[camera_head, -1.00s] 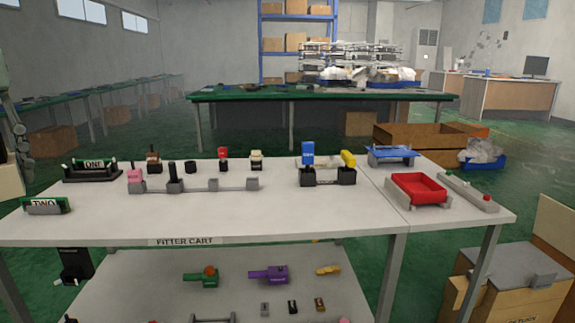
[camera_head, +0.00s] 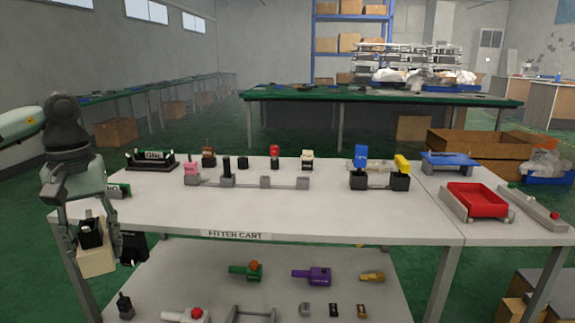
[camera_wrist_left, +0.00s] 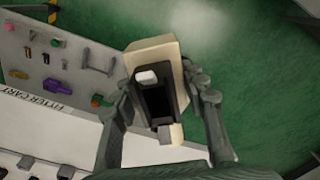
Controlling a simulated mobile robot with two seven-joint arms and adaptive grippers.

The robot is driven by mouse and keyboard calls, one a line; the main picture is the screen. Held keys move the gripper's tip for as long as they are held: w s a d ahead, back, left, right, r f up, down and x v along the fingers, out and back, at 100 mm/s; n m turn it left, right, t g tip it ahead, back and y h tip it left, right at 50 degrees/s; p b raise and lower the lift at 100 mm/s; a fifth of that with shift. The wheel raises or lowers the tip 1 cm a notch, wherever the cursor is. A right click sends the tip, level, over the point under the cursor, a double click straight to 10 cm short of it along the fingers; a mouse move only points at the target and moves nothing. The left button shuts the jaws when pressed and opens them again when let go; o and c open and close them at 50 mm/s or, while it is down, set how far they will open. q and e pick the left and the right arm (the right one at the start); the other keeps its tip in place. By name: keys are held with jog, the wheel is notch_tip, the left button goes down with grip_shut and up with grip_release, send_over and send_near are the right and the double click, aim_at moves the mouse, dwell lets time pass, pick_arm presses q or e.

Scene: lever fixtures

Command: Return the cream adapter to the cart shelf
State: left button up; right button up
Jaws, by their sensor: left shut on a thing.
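My left gripper (camera_head: 92,258) hangs in front of the left end of the cart, shut on the cream adapter (camera_head: 98,262). The adapter is a cream block with a black part on it. In the left wrist view the cream adapter (camera_wrist_left: 150,56) sits between the two fingers, with its black slotted part facing the camera. The cart shelf (camera_head: 285,254) is the lower white board under the fitter cart's top. It also shows in the left wrist view (camera_wrist_left: 88,22), with the adapter apart from it. My right gripper is not in view.
The shelf holds a green tool (camera_head: 246,271), a purple tool (camera_head: 312,277) and several small parts. Its back middle is clear. The cart's top (camera_head: 320,215) overhangs it and carries lever fixtures. A table leg (camera_head: 82,270) stands close to my left gripper.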

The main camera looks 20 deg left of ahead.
pick_arm(q)
jog(key=w+d+f+m, duration=0.3)
jog(key=w+d+f, duration=0.1)
jog(key=d+f, duration=0.5)
jog(key=w+d+f+m, duration=0.1)
jog(key=w+d+m, duration=0.1)
jog(key=d, duration=0.7)
jog(key=w+d+f+m, duration=0.2)
jog(key=d+m, duration=0.2)
jog(key=d, duration=0.5)
jog(key=shift+w+d+f+m, duration=0.15)
jog(key=shift+w+d+m, duration=0.15)
jog(key=shift+d+m, duration=0.1)
